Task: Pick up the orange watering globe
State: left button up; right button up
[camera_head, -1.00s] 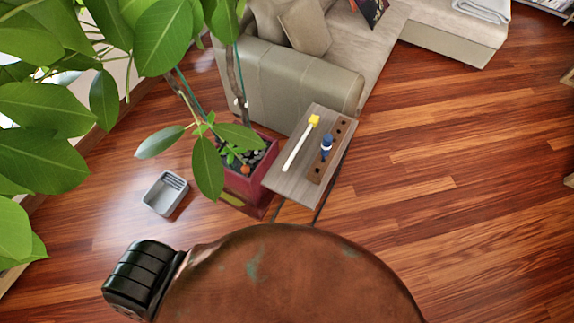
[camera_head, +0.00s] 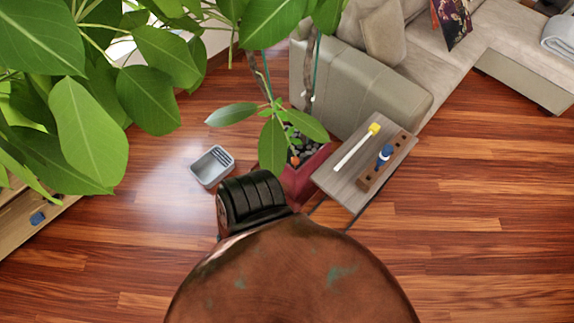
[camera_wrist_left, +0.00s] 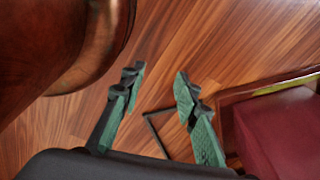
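A small orange spot (camera_head: 295,161), likely the watering globe, shows among dark stones in the red planter (camera_head: 306,181) in the head view. Leaves partly cover it, so its shape is hard to tell. My left gripper (camera_wrist_left: 158,78) shows in the left wrist view with its two green-padded fingers apart and nothing between them. It is above the wood floor, with the red planter to its right in that view. The globe does not show in the wrist view. My right gripper is in neither view.
A small side table (camera_head: 346,184) beside the planter holds a yellow-headed stick (camera_head: 357,147) and a blue-topped item (camera_head: 385,155). A sofa (camera_head: 365,93) stands behind. A grey bin (camera_head: 212,167) is on the floor to the left. Large leaves (camera_head: 95,130) hang at upper left. Floor at right is clear.

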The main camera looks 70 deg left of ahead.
aim_at(295, 160)
jog(key=k, duration=0.4)
jog(key=u, duration=0.7)
